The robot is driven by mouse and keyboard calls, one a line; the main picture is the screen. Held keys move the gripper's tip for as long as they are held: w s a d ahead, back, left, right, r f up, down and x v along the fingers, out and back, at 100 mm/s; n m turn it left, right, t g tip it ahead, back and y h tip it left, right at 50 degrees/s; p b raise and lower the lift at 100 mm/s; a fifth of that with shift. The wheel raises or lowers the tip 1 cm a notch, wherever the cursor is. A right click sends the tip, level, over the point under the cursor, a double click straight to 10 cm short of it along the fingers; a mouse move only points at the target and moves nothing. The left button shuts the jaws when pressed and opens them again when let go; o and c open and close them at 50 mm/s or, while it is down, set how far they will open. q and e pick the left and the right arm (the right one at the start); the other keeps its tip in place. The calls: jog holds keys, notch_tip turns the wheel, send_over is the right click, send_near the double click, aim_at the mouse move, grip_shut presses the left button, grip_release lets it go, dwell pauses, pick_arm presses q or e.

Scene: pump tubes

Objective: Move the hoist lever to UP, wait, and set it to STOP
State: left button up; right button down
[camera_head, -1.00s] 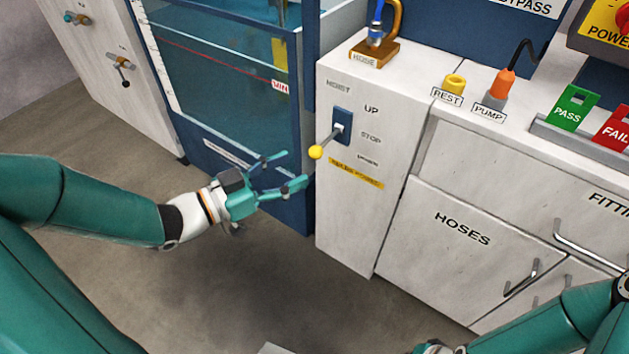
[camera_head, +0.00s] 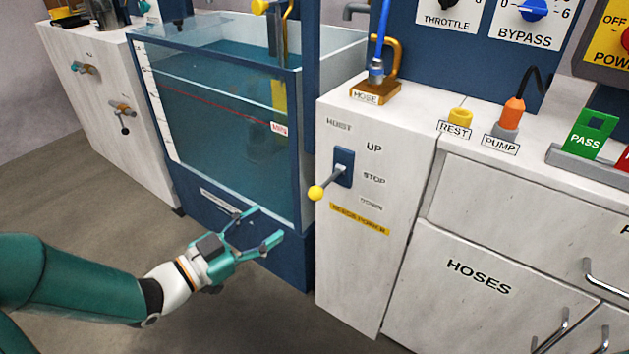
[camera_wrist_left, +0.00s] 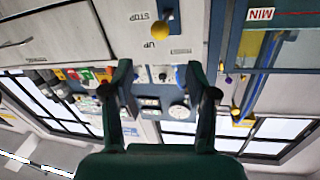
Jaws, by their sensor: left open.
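The hoist lever (camera_head: 330,184) has a grey shaft and a yellow ball knob (camera_head: 315,193), and comes out of a blue plate (camera_head: 343,162) on the white cabinet front. UP, STOP and DOWN are marked beside it from top to bottom. The shaft slants toward the camera, so its exact setting is hard to tell. My left gripper (camera_head: 266,224) is open and empty, lower left of the knob and apart from it. In the left wrist view, the picture is upside down; the knob (camera_wrist_left: 150,33) shows beyond the open fingers (camera_wrist_left: 160,85). My right gripper is out of view.
A yellow strip label (camera_head: 359,219) sits below the lever. The blue-framed water tank (camera_head: 215,100) stands left of the cabinet, behind my left gripper. A hose holder (camera_head: 375,92) stands on the cabinet top. Floor in front of the cabinet is clear.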

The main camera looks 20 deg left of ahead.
aim_at(310, 197)
pick_arm(q)
jog(key=b+x, duration=0.1)
jog(key=x, duration=1.2)
jog(key=shift+w+d+b, duration=0.15)
jog(key=shift+w+b, duration=0.2)
grip_shut()
